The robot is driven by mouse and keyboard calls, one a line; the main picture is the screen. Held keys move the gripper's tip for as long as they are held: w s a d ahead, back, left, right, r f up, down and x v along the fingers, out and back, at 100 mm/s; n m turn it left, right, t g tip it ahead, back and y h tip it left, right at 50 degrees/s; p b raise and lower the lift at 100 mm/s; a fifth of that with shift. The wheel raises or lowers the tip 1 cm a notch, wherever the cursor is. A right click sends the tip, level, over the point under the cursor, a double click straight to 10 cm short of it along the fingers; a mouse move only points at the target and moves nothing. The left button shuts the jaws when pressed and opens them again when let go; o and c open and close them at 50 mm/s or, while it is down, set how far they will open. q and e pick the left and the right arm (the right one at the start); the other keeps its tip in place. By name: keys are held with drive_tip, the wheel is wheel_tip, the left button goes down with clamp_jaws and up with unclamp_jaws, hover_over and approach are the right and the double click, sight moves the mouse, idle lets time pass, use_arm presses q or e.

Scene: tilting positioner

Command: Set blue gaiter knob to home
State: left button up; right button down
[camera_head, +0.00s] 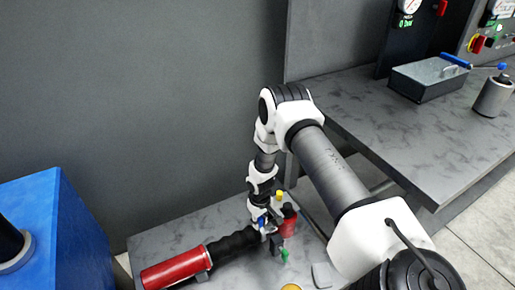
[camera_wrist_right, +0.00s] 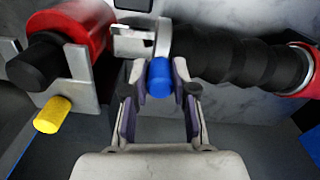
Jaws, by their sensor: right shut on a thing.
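The blue gaiter knob (camera_wrist_right: 159,75) sits at the end of a black ribbed gaiter (camera_wrist_right: 225,55), beside a metal ring and fork piece (camera_wrist_right: 135,40). My right gripper (camera_wrist_right: 159,70) has its fingertips on either side of the knob and is shut on it. In the head view the right gripper (camera_head: 266,226) reaches down at the gaiter's right end, and a bit of the blue knob (camera_head: 262,221) shows there. The gaiter (camera_head: 234,242) leads left to a red cylinder (camera_head: 175,268). My left gripper is in neither view.
A yellow knob (camera_wrist_right: 52,115) and a red-and-black cylinder (camera_wrist_right: 75,40) stand close left in the wrist view. A green knob (camera_head: 284,254) is near the gripper in the head view. A blue block (camera_head: 60,235) stands left; a grey bench (camera_head: 390,130) stands right.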

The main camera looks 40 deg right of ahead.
sight(260, 219)
drive_tip(key=c, duration=0.9)
unclamp_jaws()
wheel_tip(260, 219, up, 12)
